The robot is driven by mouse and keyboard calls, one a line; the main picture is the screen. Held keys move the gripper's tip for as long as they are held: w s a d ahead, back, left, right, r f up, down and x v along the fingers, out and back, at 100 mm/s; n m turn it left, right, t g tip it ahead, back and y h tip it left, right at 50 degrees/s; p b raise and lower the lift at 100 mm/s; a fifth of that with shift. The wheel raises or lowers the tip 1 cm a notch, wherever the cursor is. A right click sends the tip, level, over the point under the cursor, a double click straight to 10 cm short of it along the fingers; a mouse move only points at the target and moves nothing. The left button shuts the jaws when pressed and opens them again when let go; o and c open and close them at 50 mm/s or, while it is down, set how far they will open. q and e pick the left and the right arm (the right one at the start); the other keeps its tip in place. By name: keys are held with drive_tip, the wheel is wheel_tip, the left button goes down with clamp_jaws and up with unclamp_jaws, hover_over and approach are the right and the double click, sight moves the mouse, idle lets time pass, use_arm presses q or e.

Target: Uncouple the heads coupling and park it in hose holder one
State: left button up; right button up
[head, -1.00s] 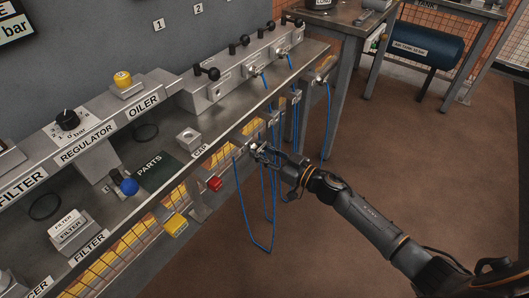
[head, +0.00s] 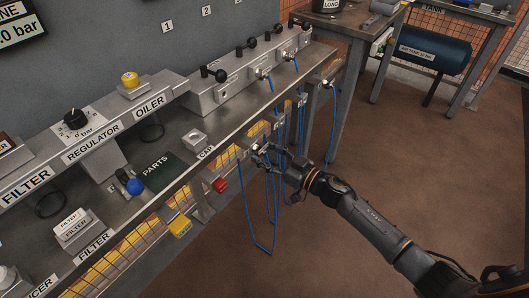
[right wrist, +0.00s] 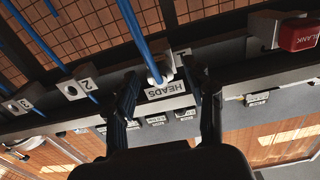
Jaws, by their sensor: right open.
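In the right wrist view the heads coupling (right wrist: 155,77) is a small metal fitting at the end of a blue hose. It sits at the bench's front rail, over a white plate reading HEADS (right wrist: 168,90). My right gripper (right wrist: 166,98) is open, with one finger on each side of the coupling and plate. I cannot tell whether either finger touches them. In the head view the right gripper (head: 262,155) is at the rail, and the coupling is too small to make out there. My left gripper is out of view.
Hose holders marked 2 (right wrist: 72,89) stand left in the wrist view, with blue hoses nearby. A red BLANK cap (right wrist: 298,36) is at the right. Blue hose loops (head: 271,215) hang below the rail. The brown floor (head: 300,255) in front is clear.

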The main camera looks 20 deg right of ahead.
drive_tip(key=v, duration=1.1)
drive_tip(key=shift+s, duration=0.15)
drive_tip(key=shift+d, duration=0.1)
